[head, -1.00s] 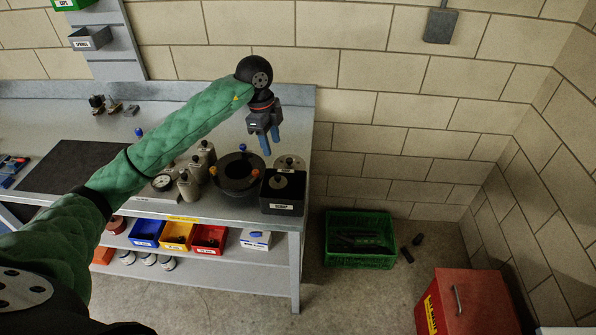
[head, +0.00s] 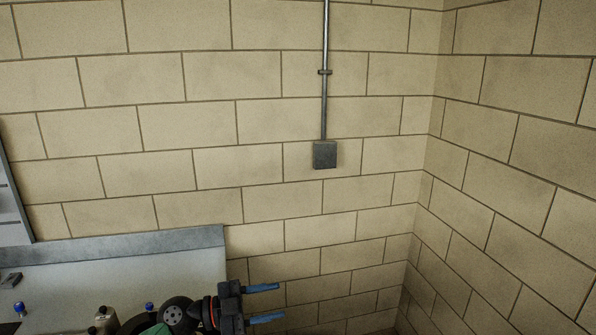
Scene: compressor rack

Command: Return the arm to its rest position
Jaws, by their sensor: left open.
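My left gripper (head: 264,303) is at the bottom of the head view, left of centre. Its two blue fingers are apart and point to the right, with nothing between them. The gripper shows in front of the block wall, just right of the workbench's end. A bit of my green-sleeved left arm shows at the bottom edge, and the rest of the arm is out of the frame. My right gripper is not in view.
The grey workbench (head: 110,285) is at the lower left, with an upstand along its back. A beige canister (head: 104,318) and small blue-topped items stand on it. A grey box with a conduit (head: 324,154) is on the block wall. The floor is out of view.

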